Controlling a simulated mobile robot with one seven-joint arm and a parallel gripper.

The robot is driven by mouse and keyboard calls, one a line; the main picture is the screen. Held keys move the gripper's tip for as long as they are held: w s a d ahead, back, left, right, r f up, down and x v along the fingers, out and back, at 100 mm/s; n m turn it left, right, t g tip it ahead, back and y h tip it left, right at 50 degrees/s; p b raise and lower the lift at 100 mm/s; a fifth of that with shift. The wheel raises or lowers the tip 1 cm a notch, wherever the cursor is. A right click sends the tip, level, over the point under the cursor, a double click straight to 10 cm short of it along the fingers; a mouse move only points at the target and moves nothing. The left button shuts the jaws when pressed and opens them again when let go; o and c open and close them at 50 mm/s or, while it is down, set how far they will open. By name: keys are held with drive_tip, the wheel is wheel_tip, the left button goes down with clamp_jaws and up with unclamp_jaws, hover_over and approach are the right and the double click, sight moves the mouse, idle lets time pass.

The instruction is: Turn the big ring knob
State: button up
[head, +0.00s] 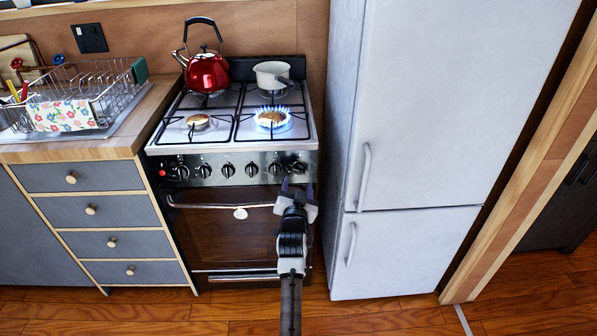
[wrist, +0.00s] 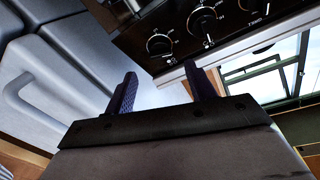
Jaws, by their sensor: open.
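The stove's front panel (head: 215,171) carries a row of several black knobs. I cannot tell from the labels which one is the big ring knob. The rightmost knob (head: 299,167) and its left neighbour (head: 275,168) are closest to my gripper (head: 297,188), which is open and empty just below and in front of them. In the wrist view, the end knob (wrist: 160,45) lies beyond the fingertips (wrist: 163,82), apart from them, with another knob (wrist: 203,20) farther right. The front right burner (head: 271,119) is lit with blue flames.
A red kettle (head: 207,74) and a white pot (head: 271,76) stand on the back burners. The white fridge (head: 440,130) stands close on the right. The oven handle (head: 215,206) crosses below the knobs. A dish rack (head: 75,95) is on the left counter.

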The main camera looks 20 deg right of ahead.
sight(299, 171)
drive_tip(key=shift+p+x, duration=0.35)
drive_tip(key=shift+x, duration=2.8)
drive_tip(key=c, duration=1)
drive_tip(key=shift+o, duration=0.2)
